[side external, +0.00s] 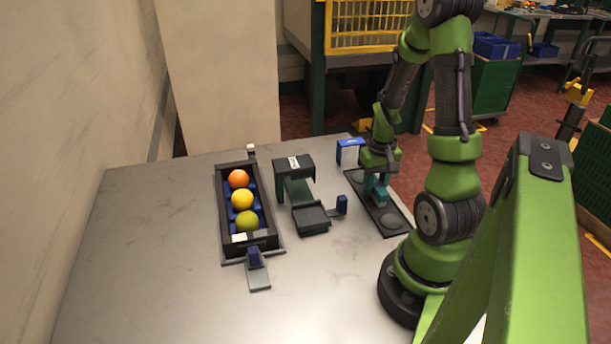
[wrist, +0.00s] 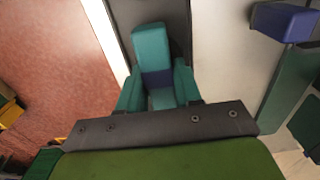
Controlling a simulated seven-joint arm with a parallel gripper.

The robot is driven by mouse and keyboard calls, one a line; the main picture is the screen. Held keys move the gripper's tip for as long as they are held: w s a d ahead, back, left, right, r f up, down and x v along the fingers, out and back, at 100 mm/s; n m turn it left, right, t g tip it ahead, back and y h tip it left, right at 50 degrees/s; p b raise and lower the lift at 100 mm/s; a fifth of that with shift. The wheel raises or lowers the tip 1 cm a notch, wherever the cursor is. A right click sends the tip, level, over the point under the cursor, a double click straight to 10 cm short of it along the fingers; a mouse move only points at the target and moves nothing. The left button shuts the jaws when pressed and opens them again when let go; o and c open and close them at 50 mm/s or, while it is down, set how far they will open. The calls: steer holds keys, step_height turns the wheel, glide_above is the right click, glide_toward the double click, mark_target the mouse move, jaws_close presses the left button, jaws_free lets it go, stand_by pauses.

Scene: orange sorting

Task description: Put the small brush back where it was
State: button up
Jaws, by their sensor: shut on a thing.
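In the wrist view my gripper's teal fingers (wrist: 158,88) are shut on a teal piece with a dark blue band, which I take to be the small brush (wrist: 151,45). In the side view the brush is a small teal shape (side external: 380,199) below the fingers, partly hidden by them. It is over the middle of the plate; I cannot tell whether it touches. The dark plate also shows in the wrist view (wrist: 178,12).
A dark tray (side external: 226,214) at the left holds an orange, a yellow and a green ball. A dark green stand (side external: 294,163) with a low pan (side external: 311,216) is between tray and plate. A blue block (side external: 349,151) stands behind the plate. The table front is clear.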

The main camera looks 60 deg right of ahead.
steer(key=shift+f, duration=0.1)
steer(key=o, duration=1.5)
steer(key=shift+o, duration=0.2)
steer(key=shift+r, duration=4.05)
steer(key=w+a+r+n+t, duration=0.1)
steer(key=a+r+t, duration=0.1)
steer(key=a+r, duration=0.3)
steer(key=w+a+r+n+t+y, duration=0.1)
steer(key=a+r, duration=0.4)
steer(key=a, duration=0.7)
steer(key=w+a+r+n+t+y, duration=0.1)
steer(key=w+a+r+n+t, duration=0.2)
steer(key=a, duration=0.6)
step_height(320, 180, up, 2)
steer(key=shift+w+a+r+t, duration=0.15)
steer(key=shift+w+t, duration=0.1)
steer(key=shift+t, duration=0.35)
